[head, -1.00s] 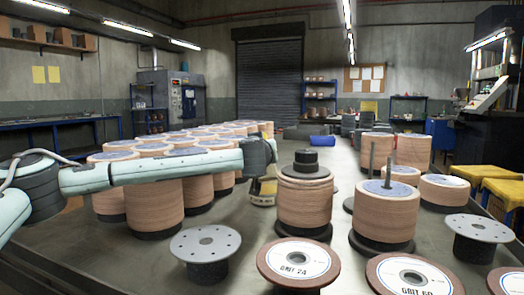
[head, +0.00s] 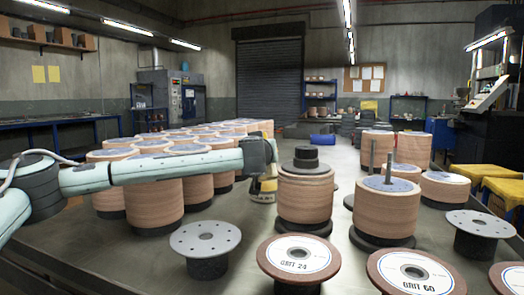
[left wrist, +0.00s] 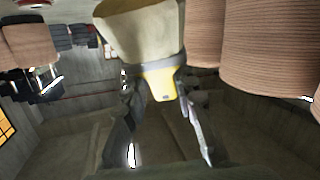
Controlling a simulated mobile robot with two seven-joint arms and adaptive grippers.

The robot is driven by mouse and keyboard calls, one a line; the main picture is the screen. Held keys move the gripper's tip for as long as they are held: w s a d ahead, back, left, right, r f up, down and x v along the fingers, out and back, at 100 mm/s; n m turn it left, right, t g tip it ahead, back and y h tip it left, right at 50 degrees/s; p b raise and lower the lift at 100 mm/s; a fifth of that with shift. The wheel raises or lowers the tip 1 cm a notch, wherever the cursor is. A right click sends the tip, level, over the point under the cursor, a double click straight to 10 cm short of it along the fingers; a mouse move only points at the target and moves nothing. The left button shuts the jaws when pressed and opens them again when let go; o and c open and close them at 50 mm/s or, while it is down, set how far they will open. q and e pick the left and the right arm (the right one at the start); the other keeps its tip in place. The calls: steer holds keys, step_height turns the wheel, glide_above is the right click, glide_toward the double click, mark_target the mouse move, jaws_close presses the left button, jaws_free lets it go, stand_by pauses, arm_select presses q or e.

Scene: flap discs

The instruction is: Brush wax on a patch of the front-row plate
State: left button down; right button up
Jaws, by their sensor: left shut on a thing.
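My left gripper (left wrist: 158,110) is shut on a brush (left wrist: 160,80). In the left wrist view the brush shows a wide tan head, a grey band and a short yellow handle between the fingers. In the head view it shows small and partly hidden below the end of my left arm (head: 262,185), above the table left of a tall disc stack. Grey perforated plates on dark stands are in the front row: one at left (head: 205,238), one at right (head: 481,226). Labelled discs, GRIT 24 (head: 297,272) and GRIT 60 (head: 440,287), stand between them. My right gripper is not in view.
A tall disc stack with a black cap (head: 305,195) and a stack with metal rods (head: 386,212) stand behind the front row. Many tan stacks (head: 153,200) fill the left under my arm. Bare table (head: 235,275) lies between the left plate and the GRIT 24 disc.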

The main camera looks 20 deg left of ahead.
arm_select(q)
steer(key=shift+f+b, duration=0.45)
stand_by(0.7)
steer(key=shift+r, duration=0.1)
steer(key=shift+r+p, duration=1.45)
steer(key=shift+r, duration=2.05)
steer(key=shift+f, duration=0.1)
